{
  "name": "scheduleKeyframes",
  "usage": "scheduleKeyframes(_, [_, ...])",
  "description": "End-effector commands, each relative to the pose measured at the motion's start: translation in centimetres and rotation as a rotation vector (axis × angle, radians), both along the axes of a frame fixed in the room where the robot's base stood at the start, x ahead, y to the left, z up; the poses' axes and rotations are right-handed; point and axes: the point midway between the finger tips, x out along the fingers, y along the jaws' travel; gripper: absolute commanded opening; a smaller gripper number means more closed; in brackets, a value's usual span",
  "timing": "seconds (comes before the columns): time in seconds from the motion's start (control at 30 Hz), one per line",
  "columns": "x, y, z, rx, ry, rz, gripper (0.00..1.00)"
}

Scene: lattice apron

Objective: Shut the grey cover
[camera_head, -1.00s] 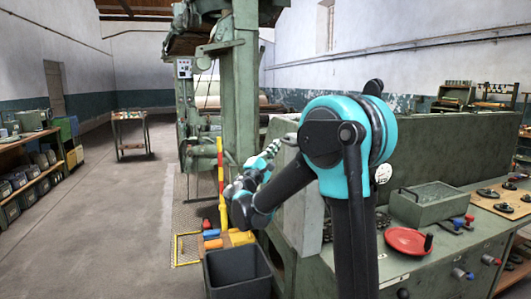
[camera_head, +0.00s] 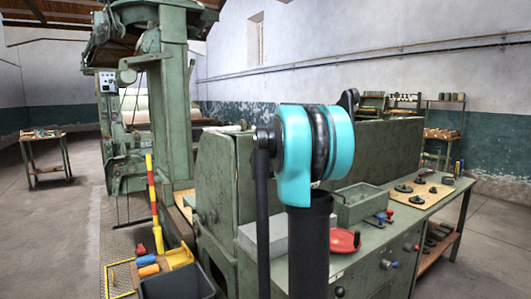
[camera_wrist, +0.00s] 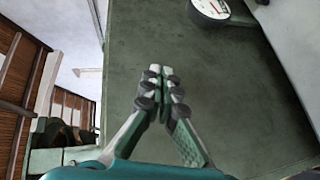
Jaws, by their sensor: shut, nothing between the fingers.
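My gripper (camera_wrist: 161,72) is shut and empty in the wrist view. Its fingertips are in front of a plain dark green machine panel (camera_wrist: 215,95); I cannot tell whether they touch it. In the head view my gripper is hidden behind my arm. A light grey box-like piece (camera_head: 262,238) is on the near end of the green bench, partly behind my arm. It may be the grey cover, but I cannot tell for sure, nor whether it is open or shut.
The green bench (camera_head: 385,252) holds a red dish (camera_head: 340,241), a green tray (camera_head: 358,207) and a board with black knobs (camera_head: 420,193). A dark bin (camera_head: 178,284) and a yellow-red post (camera_head: 153,200) stand left. A round dial (camera_wrist: 211,8) shows in the wrist view.

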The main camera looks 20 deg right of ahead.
Motion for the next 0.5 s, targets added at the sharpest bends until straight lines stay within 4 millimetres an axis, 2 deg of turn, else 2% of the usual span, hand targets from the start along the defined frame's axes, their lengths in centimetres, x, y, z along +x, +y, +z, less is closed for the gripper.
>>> scheduleKeyframes(0.03, [0.3, -1.6, -0.7, 0.031, 0.007, -0.006, 0.0])
scheduleKeyframes(0.1, [0.8, -3.4, -1.8, 0.079, 0.019, -0.005, 0.0])
scheduleKeyframes(0.27, [1.8, -7.1, -4.6, 0.183, 0.049, -0.005, 0.0])
scheduleKeyframes(0.5, [3.2, -12.2, -9.7, 0.342, 0.09, -0.004, 0.0])
